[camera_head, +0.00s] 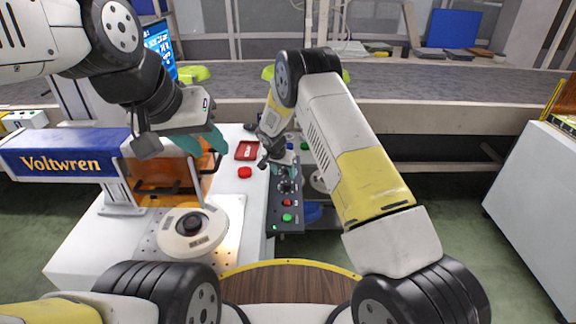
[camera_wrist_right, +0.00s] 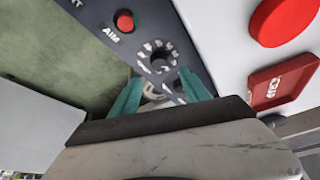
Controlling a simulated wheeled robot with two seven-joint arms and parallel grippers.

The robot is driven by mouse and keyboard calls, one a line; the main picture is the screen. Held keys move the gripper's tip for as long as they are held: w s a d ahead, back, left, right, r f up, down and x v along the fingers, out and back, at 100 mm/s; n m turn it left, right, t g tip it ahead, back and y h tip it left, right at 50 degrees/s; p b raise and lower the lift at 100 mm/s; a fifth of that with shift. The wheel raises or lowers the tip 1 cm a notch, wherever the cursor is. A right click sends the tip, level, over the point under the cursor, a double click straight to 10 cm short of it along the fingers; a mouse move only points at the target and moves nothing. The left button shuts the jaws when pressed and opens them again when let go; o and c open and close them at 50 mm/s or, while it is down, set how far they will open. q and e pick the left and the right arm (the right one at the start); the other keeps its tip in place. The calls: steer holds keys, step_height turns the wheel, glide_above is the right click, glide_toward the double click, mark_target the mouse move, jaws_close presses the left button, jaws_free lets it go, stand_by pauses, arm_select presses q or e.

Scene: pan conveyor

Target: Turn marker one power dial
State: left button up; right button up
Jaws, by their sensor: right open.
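The dark control panel (camera_head: 287,212) runs front to back beside the white worktop. A round black dial (camera_head: 286,186) with pale marks stands on it, and it shows just beyond my fingers in the right wrist view (camera_wrist_right: 158,58). My right gripper (camera_wrist_right: 162,92) is open, with its teal fingers apart and angled toward the dial. Another round part shows partly between the fingers; I cannot tell whether they touch it. In the head view my right gripper is small and partly hidden. My left gripper (camera_head: 207,142) hangs open and empty above the worktop at left.
Red (camera_head: 288,202) and green (camera_head: 287,217) buttons sit on the panel. A blue and orange Voltwren machine (camera_head: 65,155) stands at left. A grey conveyor (camera_head: 450,85) crosses behind.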

mark_target(287, 183)
steer(key=x, duration=0.8)
steer(key=shift+s, duration=0.1)
steer(key=shift+c, duration=0.2)
jaws_close()
